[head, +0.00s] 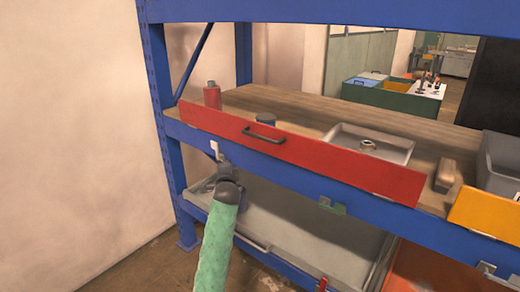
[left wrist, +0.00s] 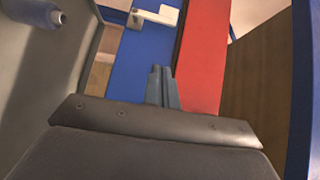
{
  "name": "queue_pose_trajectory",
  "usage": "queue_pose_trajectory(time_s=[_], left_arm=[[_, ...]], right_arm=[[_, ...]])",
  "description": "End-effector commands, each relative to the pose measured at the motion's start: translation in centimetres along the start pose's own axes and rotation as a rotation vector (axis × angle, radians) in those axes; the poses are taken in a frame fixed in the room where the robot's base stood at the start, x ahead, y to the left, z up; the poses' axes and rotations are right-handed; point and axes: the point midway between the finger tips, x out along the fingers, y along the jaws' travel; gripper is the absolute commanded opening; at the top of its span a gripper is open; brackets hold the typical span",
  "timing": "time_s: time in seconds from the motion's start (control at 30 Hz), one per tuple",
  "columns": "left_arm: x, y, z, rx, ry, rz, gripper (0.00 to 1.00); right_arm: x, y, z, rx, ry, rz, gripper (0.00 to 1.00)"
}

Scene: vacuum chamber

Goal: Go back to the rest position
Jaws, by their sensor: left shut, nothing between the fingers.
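My left arm, in a green sleeve, comes up from the bottom of the head view. Its gripper (head: 219,160) is in front of the blue shelf beam (head: 300,178), just below the left part of the red panel (head: 330,165). In the left wrist view the two grey fingers (left wrist: 161,72) are together and empty. They point at the blue beam beside the red panel (left wrist: 203,50). A white latch (left wrist: 155,18) lies beyond the fingertips; it also shows in the head view (head: 214,147). I cannot tell whether the fingers touch the beam. My right gripper is not in view.
The red panel with a black handle (head: 263,135) stands along the shelf's front edge. Behind it are a red bottle (head: 212,95) and a metal tray (head: 395,148). A grey bin (head: 503,160) and a yellow panel (head: 490,212) are at right. A blue post (head: 163,110) stands left.

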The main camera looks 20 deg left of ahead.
Motion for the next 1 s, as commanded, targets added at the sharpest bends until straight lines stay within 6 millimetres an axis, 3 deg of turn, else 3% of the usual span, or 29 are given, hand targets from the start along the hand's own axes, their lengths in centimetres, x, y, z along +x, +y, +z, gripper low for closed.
queue_pose_trajectory(time_s=[0.27,0.47,0.57,0.77,1.0], left_arm=[[0.0,0.4,0.2,-0.14,-0.011,0.022,0.0],[-0.5,2.8,0.4,-0.518,-0.064,0.163,0.0],[-1.3,3.5,-0.5,-0.689,-0.083,0.235,0.0],[-3.8,4.9,-3.3,-0.96,-0.113,0.379,0.0],[-9.9,11.8,-6.2,-1.141,-0.192,0.608,0.0]], right_arm=[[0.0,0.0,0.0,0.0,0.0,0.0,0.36],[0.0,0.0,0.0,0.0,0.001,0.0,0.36],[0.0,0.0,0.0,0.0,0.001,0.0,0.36],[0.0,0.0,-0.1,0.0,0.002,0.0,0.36],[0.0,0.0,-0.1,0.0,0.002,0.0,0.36]])
